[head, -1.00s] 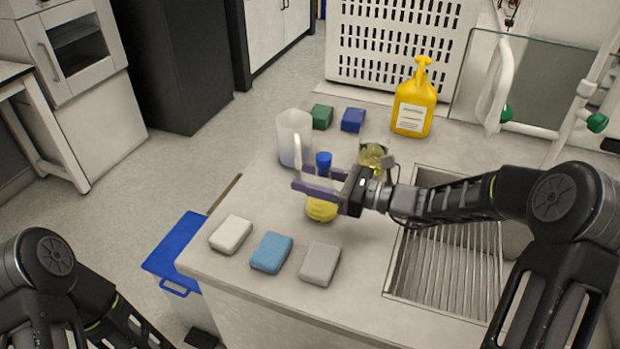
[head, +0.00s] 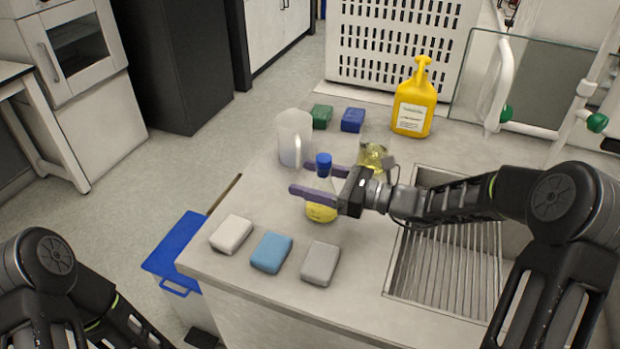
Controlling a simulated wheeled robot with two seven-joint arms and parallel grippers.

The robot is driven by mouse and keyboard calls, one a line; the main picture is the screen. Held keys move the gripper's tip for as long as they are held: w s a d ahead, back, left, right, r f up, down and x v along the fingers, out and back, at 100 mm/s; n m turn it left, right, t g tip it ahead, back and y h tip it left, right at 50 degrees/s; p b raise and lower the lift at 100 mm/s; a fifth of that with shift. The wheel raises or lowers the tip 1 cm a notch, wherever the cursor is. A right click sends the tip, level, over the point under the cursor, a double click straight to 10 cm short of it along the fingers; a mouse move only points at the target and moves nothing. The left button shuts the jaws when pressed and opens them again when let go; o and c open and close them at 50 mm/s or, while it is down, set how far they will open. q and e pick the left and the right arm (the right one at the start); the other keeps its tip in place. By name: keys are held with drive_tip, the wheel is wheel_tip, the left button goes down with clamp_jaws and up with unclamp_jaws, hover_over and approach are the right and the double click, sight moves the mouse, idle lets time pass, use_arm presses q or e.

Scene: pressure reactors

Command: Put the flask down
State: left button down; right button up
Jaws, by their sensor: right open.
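The flask (head: 321,212) has a blue cap (head: 323,160) and yellow liquid in its base. It stands upright on the grey counter, left of the sink. My right gripper (head: 313,179) comes in from the right at the height of the flask's neck. Its two purple fingers are apart, one on the near side and one on the far side of the neck, and they do not appear to press on it. The near finger and gripper body hide part of the flask's middle. My left arm shows at the lower left, but its gripper is out of view.
A translucent jug (head: 294,138) stands behind the flask, and a beaker of yellow liquid (head: 373,158) behind right. White (head: 231,234), light blue (head: 271,252) and grey (head: 320,263) blocks lie in front. A sink (head: 450,260) is at right. A yellow bottle (head: 412,105) stands farther back.

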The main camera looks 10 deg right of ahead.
drive_tip(key=b+v, duration=0.1)
drive_tip(key=v, duration=1.1)
idle(0.5)
